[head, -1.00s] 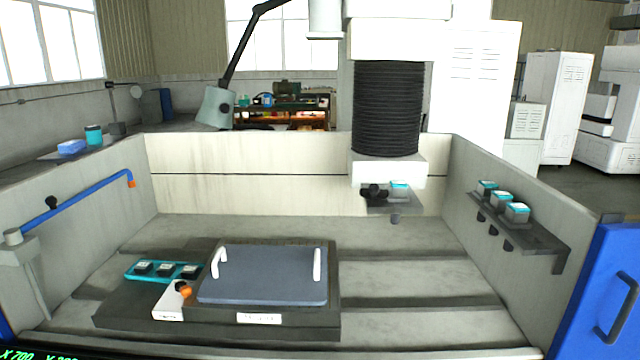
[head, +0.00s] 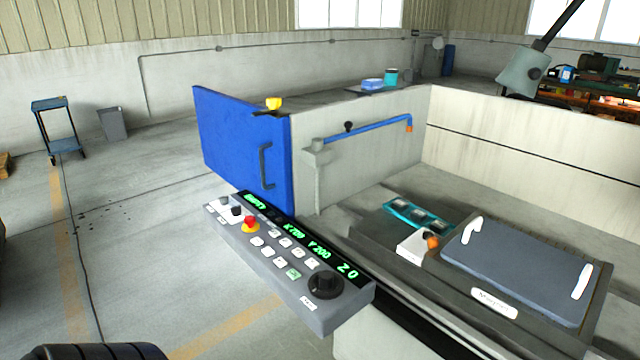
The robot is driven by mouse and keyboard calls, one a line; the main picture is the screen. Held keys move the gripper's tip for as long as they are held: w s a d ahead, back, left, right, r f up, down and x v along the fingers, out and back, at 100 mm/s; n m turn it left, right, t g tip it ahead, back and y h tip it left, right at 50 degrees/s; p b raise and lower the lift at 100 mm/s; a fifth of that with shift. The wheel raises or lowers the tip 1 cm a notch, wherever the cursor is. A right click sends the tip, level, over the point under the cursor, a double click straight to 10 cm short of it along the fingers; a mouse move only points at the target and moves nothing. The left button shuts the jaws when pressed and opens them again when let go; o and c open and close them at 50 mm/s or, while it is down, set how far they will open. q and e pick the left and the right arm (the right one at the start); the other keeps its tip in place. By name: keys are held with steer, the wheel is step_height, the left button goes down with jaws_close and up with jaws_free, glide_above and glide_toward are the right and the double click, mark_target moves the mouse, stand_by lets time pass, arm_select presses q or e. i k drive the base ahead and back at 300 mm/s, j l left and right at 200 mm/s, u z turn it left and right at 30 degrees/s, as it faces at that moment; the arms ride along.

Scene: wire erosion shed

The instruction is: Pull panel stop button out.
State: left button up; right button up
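The panel stop button (head: 250,222) is a red mushroom head on a yellow base. It sits toward the left part of the grey control panel (head: 335,312), which juts out from the front of the machine. I cannot tell from here whether the button is pressed in or out. Neither of my grippers shows in the head view.
Pale push buttons, a large black dial (head: 325,283) and a green-lit display (head: 318,247) share the panel.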

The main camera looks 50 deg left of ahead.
mark_target(249, 220)
steer(key=u, duration=1.8)
